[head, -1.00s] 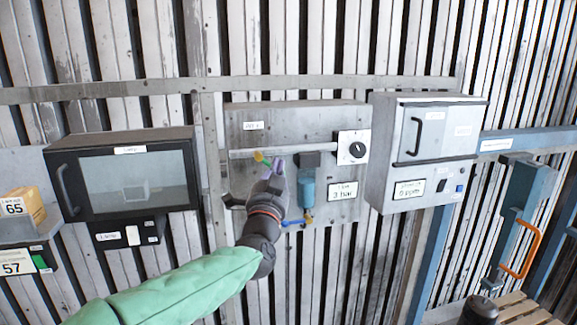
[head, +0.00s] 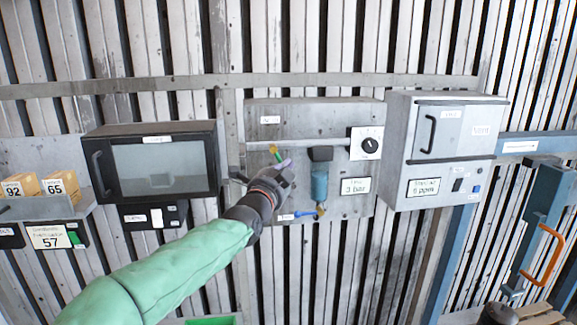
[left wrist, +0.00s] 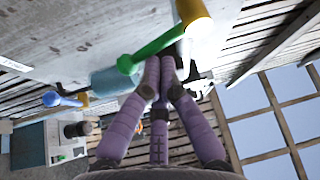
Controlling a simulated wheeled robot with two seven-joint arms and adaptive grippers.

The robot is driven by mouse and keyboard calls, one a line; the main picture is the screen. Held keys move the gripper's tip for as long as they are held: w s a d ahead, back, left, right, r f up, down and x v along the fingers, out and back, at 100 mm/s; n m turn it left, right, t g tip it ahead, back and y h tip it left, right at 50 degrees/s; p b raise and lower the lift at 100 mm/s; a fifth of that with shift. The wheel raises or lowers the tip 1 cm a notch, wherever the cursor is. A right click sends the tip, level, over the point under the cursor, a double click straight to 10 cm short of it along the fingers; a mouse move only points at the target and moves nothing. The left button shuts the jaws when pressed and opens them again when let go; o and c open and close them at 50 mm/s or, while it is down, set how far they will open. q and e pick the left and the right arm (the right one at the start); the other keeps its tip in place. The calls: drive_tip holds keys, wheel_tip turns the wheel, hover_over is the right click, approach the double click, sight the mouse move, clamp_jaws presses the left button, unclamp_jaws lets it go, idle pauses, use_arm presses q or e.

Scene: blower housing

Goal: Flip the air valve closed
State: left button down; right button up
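A valve with a green lever (head: 277,154) and a yellow part sits by the horizontal pipe on the grey wall panel (head: 350,208). In the left wrist view the green lever (left wrist: 150,49) extends left and down from the yellow part (left wrist: 192,14). A second valve with a blue lever (head: 304,213) is lower on the panel; its lever also shows in the left wrist view (left wrist: 62,99). My left gripper (head: 287,166) is at the green lever, its purple fingertips (left wrist: 160,68) together. Nothing shows between them; I cannot tell whether they touch the lever. My right gripper is out of view.
The panel has a blue cylinder (head: 319,182), a black dial (head: 370,145) and a 3 bar label (head: 356,186). A dark-windowed cabinet (head: 150,170) is left; a grey cabinet (head: 442,145) is right. An orange handle (head: 543,255) stands at far right.

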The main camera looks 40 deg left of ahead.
use_arm(q)
drive_tip(key=shift+s+a+f+m+g+h+p, duration=0.15)
drive_tip(key=shift+s+a+m+g+h+p, duration=0.2)
drive_tip(key=shift+m, duration=0.55)
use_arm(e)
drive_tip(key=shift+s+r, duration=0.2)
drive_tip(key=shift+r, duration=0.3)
use_arm(q)
drive_tip(key=shift+s+a+f, duration=0.15)
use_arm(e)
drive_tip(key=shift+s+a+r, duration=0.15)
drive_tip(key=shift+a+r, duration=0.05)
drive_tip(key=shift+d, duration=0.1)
